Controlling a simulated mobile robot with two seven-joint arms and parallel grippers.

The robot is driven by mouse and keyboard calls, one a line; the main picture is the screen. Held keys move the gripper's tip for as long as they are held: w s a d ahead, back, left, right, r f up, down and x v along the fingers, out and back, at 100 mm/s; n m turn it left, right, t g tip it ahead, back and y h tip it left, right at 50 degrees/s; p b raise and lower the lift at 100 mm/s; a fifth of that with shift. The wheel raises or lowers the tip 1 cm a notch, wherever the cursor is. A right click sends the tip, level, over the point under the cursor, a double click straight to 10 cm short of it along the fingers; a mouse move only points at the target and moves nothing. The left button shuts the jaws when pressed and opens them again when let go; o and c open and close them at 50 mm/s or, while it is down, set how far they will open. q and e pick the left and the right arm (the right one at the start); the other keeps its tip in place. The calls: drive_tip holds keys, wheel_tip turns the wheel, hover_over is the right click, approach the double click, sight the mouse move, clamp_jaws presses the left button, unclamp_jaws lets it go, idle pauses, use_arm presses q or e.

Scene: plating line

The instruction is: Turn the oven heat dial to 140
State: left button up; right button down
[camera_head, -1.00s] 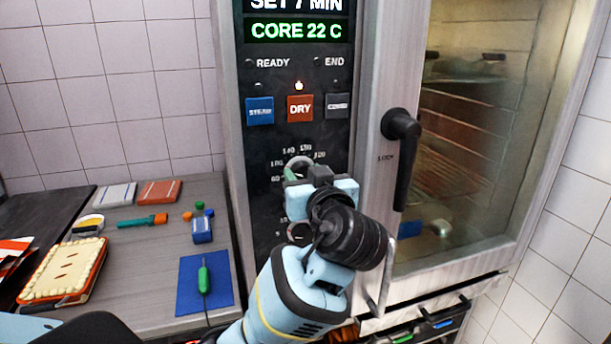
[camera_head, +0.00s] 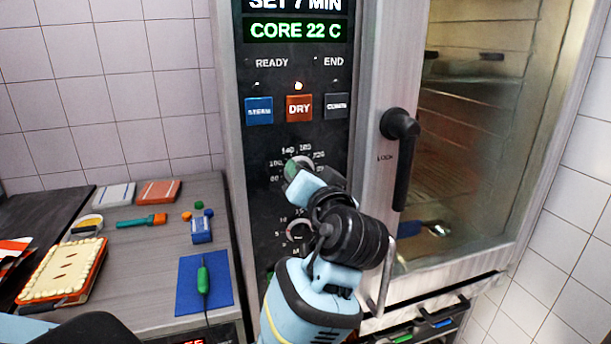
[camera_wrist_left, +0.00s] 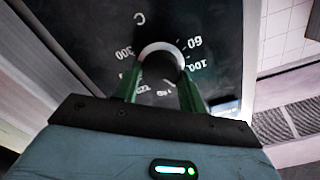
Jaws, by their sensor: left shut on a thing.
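The oven heat dial (camera_head: 300,163) is a round knob with a light ring on the black control panel, with numbers around it. My left gripper (camera_head: 291,172) reaches it from below, and its green fingers are shut on the dial. In the left wrist view the dial (camera_wrist_left: 160,62) sits between the two green fingers of the gripper (camera_wrist_left: 160,88). Numbers such as 60, 100 and 300 show around it. The gripper is tilted. The dial's pointer is hidden or too small to read. My right gripper is not in view.
A second dial (camera_head: 299,231) is just below, partly behind my arm. Steam, dry and combi buttons (camera_head: 299,107) are above. The oven door handle (camera_head: 401,160) stands out to the right. The counter (camera_head: 150,260) at left holds a pie, a blue mat and small items.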

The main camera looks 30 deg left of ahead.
use_arm(q)
drive_tip(key=shift+m, duration=0.6)
drive_tip(key=o, duration=1)
drive_tip(key=shift+c, duration=0.2)
drive_tip(key=v, duration=0.8)
drive_tip(key=shift+f, duration=0.1)
